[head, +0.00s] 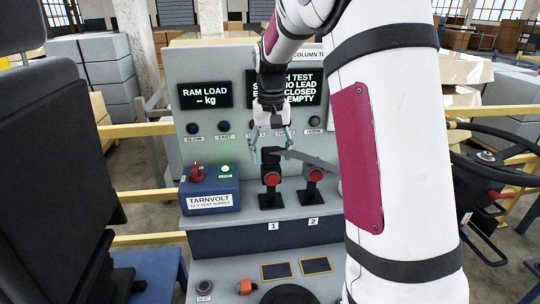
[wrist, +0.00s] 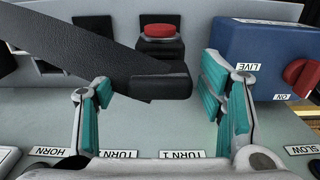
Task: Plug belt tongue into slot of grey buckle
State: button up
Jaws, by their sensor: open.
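Two dark buckles with red buttons stand on posts on the console: buckle 1 (head: 270,180) and buckle 2 (head: 314,177). I cannot clearly tell which one is grey. The dark belt (head: 312,159) slants from the right to a black end piece above buckle 1. In the wrist view the belt (wrist: 75,50) ends in this black piece (wrist: 155,80), beside a red-buttoned buckle (wrist: 158,42). No metal tongue or slot is visible. My gripper (head: 271,146) is open above buckle 1. Its teal-padded fingers (wrist: 160,98) are either side of the black end piece, apart from it.
A blue supply box (head: 210,190) with a red switch and lit green lamp stands left of buckle 1. The upright panel (head: 205,145) with displays and buttons is close behind my gripper. A black seat (head: 55,150) is at left, a steering wheel (head: 490,160) at right.

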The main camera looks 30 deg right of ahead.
aim_at(271, 147)
dwell(0.7)
grip_shut()
jog(key=shift+r+p, duration=1.2)
jog(key=shift+r, duration=1.85)
